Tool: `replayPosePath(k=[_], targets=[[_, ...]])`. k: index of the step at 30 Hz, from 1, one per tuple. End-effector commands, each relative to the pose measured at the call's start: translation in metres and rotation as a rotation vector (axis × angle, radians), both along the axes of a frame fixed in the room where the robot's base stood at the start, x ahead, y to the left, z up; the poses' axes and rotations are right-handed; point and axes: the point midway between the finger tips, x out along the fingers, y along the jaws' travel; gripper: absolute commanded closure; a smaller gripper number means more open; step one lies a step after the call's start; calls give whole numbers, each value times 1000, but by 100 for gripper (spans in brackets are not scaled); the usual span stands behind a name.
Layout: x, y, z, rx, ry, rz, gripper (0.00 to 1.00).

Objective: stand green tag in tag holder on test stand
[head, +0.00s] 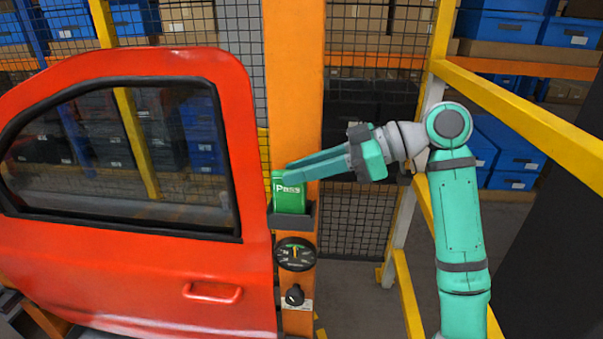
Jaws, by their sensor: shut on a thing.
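The green tag (289,197) is marked "Pass" and stands upright at the orange test stand (293,75). Its lower edge is hidden behind the front lip of the dark tag holder (291,222), so it appears to be in the holder. I cannot tell how deep it sits. My gripper (288,176) reaches in from the right and is shut on the tag's upper part. The fingers cover part of the tag's top edge.
A red car door (150,270) with a dark window stands close on the left, its edge almost touching the holder. A round gauge (295,254) and a black knob (294,295) sit below the holder. A yellow rail (530,115) runs at right.

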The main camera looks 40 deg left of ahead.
Motion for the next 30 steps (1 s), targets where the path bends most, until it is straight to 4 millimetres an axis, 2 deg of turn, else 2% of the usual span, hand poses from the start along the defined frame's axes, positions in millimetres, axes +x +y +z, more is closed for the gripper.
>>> replayPosePath(k=[3,13,14,15,16,27,30], targets=[[0,0,-7,1,-2,0,100],[-1,0,-10,2,-1,1,100],[0,0,-10,1,-2,1,75],[0,0,-10,1,-2,1,65],[0,0,-10,1,-2,1,63],[0,-1,-6,0,-2,0,63],[6,-10,-2,0,-1,-2,63]])
